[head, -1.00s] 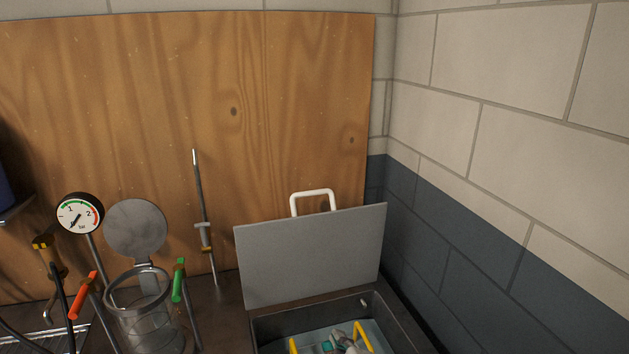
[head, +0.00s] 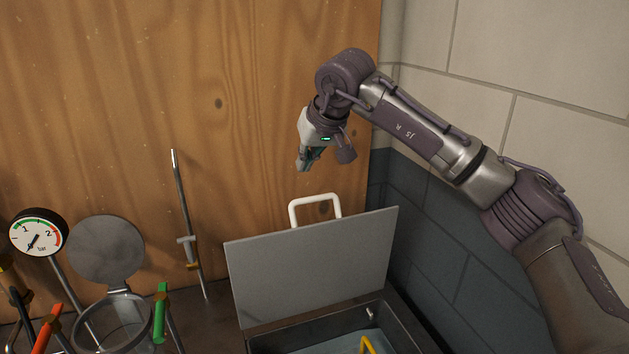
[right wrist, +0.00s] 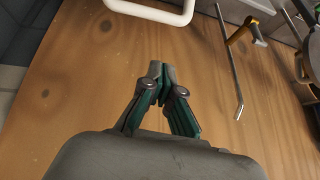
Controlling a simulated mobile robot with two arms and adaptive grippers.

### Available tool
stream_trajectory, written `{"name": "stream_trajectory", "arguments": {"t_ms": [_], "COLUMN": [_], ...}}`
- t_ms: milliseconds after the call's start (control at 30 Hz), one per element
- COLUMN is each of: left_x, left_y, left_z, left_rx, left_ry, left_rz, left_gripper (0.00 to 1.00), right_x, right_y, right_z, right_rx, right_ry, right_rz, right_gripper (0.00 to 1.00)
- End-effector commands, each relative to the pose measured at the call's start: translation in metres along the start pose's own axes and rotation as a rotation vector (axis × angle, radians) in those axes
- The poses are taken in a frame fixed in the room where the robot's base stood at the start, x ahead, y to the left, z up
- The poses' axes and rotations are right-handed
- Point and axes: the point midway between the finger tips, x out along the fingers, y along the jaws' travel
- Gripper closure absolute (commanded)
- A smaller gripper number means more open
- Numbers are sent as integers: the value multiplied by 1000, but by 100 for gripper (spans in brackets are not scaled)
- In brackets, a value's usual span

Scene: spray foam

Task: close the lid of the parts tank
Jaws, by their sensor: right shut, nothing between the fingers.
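The parts tank (head: 408,322) is a dark open box at the bottom of the head view, partly cut off by the frame. Its grey lid (head: 312,265) stands raised, leaning back towards the wooden board. A white handle (head: 314,197) sticks up from behind the lid's top edge; it also shows at the top of the right wrist view (right wrist: 150,10). My right gripper (head: 302,166) is shut and empty, above the handle and apart from it. In the right wrist view its fingertips (right wrist: 162,70) meet. My left gripper is not in view.
A wooden board (head: 110,110) covers the back wall, with a block wall (head: 550,130) on the right. A pressure gauge (head: 38,233), a glass vessel with a raised round lid (head: 106,248), a green-handled valve (head: 160,312) and a thin rod (head: 188,220) stand left of the tank.

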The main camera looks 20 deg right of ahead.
Motion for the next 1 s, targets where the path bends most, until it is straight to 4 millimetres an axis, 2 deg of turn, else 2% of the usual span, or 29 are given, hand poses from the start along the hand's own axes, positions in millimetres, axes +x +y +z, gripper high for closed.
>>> {"name": "stream_trajectory", "arguments": {"t_ms": [33,100,200,367,733,1000], "left_x": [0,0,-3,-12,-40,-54], "left_y": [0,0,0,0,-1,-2], "left_z": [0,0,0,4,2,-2], "left_rx": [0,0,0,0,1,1], "left_ry": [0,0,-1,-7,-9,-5], "left_rz": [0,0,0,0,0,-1], "left_gripper": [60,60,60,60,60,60], "right_x": [-12,-19,-19,3,75,65], "right_y": [16,29,35,37,44,46], "right_z": [-7,-10,-11,-11,-12,16], "right_rx": [-22,-42,-51,-52,-50,-53], "right_ry": [6,3,0,-5,-4,0], "right_rz": [62,113,136,134,130,130], "right_gripper": [100,100,100,100,100,100]}}
